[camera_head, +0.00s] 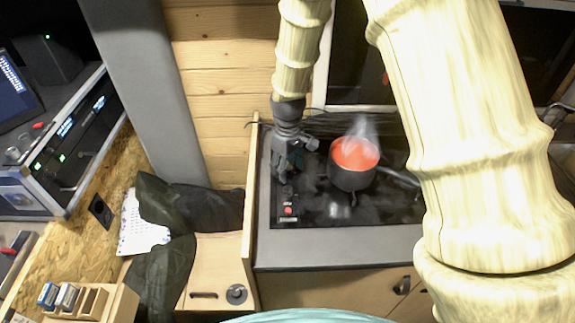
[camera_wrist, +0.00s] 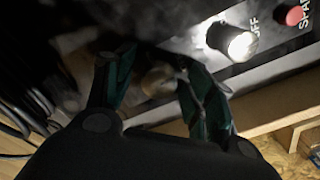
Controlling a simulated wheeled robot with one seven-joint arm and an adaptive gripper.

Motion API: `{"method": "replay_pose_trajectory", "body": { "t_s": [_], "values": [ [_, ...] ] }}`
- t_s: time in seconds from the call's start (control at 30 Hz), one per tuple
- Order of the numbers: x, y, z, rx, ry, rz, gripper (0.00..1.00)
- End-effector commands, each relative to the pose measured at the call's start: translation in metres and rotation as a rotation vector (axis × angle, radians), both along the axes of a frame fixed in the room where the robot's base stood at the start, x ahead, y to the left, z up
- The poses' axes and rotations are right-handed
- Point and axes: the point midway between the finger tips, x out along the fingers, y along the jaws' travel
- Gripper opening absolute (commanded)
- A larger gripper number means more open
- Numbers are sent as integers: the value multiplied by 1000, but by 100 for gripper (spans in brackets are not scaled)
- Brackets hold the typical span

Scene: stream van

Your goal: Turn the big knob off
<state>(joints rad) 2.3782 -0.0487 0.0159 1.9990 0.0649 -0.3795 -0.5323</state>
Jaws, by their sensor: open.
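My gripper (camera_head: 284,168) is open over the left side of the stove, at the far end of its control strip. In the wrist view its two fingers (camera_wrist: 158,60) stand apart, with a dim, blurred rounded knob (camera_wrist: 158,80) between them. I cannot tell whether the fingers touch it. A brightly lit knob (camera_wrist: 230,40) beside the label OFF lies right of the fingers, clear of them. It shows small in the head view (camera_head: 287,190). Which is bigger is hard to tell.
A red button (camera_head: 288,210) sits at the near end of the strip. A dark pot (camera_head: 350,178) with steaming red contents stands right of my gripper, its handle pointing right. A wooden partition (camera_head: 251,190) borders the stove on the left. The grey counter front (camera_head: 340,247) is clear.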

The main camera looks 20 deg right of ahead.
Motion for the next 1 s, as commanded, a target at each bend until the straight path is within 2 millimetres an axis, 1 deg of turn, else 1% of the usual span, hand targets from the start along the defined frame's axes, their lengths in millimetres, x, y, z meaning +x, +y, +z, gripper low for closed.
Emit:
{"method": "replay_pose_trajectory", "body": {
  "t_s": [0.13, 0.17, 0.3, 0.4, 0.57, 0.8, 1.0],
  "values": [
    [0, 0, 0, 0, 0, 0, 54],
    [0, 0, 0, 0, 0, 0, 51],
    [0, 0, 0, 0, 0, 0, 25],
    [0, 0, 0, 0, 0, 0, 9],
    [0, 0, 1, 0, 0, -16, 9],
    [0, 0, 1, 0, -1, -128, 9],
    [1, 0, 0, 0, -1, -140, 9]
  ]
}}
